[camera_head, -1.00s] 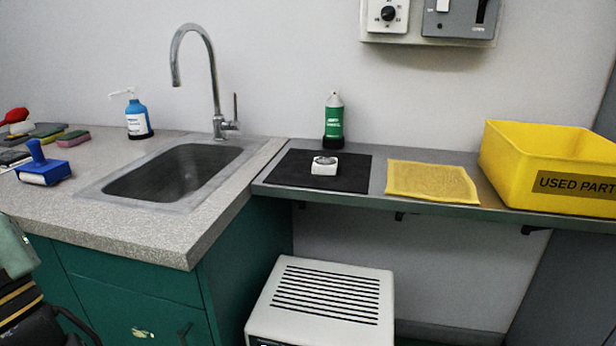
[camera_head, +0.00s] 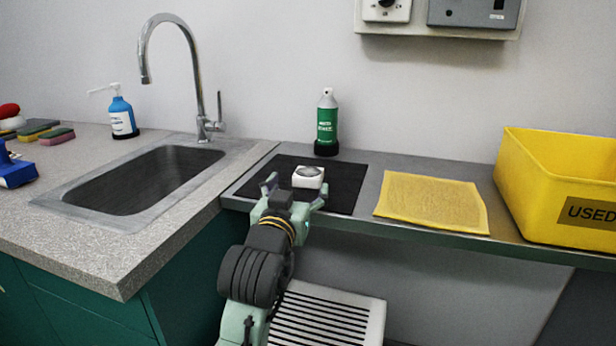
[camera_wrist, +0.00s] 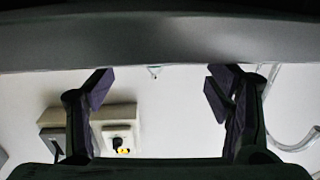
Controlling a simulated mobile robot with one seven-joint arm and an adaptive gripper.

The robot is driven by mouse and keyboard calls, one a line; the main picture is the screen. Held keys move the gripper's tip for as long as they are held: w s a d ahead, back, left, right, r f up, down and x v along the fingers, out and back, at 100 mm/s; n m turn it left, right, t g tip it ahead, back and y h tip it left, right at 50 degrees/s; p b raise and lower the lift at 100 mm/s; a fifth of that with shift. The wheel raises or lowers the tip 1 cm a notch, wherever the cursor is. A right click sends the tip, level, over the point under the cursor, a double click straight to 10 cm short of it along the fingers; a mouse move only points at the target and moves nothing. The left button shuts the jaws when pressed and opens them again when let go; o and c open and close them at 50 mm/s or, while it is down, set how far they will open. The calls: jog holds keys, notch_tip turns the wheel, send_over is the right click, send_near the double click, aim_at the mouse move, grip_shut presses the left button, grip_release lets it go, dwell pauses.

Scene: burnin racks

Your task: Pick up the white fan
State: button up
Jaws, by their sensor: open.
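The white fan (camera_head: 307,178), a small white block with a round grey top, sits on the black mat (camera_head: 345,185) on the grey shelf. My gripper (camera_head: 295,189) is open and empty at the front edge of the mat. In the head view its fingers appear just in front of the fan, spread to either side; the exact gap is hard to tell. In the wrist view my gripper (camera_wrist: 160,90) shows two spread dark fingers with nothing between them but the wall behind. The fan does not show in the wrist view.
A green spray can (camera_head: 327,125) stands behind the mat. A yellow cloth (camera_head: 432,202) and a yellow bin (camera_head: 545,225) are to the right. The sink (camera_head: 60,195) and its tap (camera_head: 198,80) are left. A white vented box (camera_head: 360,310) stands below the shelf.

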aim_at(306, 177)
jog(key=shift+p+x, duration=0.45)
jog(key=shift+x, duration=2.25)
jog(key=shift+s+d, duration=0.1)
jog(key=shift+d, duration=0.1)
jog(key=shift+c, duration=0.5)
jog(key=c, duration=1.2)
jog(key=shift+o, duration=0.2)
jog(key=shift+r, duration=0.1)
jog(key=shift+r, duration=0.5)
notch_tip(306, 177, up, 2)
jog(key=shift+r, duration=0.2)
jog(key=s+a+r, duration=0.1)
jog(key=s+a, duration=0.2)
jog(key=s, duration=0.4)
jog(key=s+a+r, duration=0.2)
jog(key=s+a, duration=0.1)
jog(key=s, duration=0.4)
jog(key=shift+s+a+r+b, duration=0.2)
jog(key=shift+s+a+b, duration=0.15)
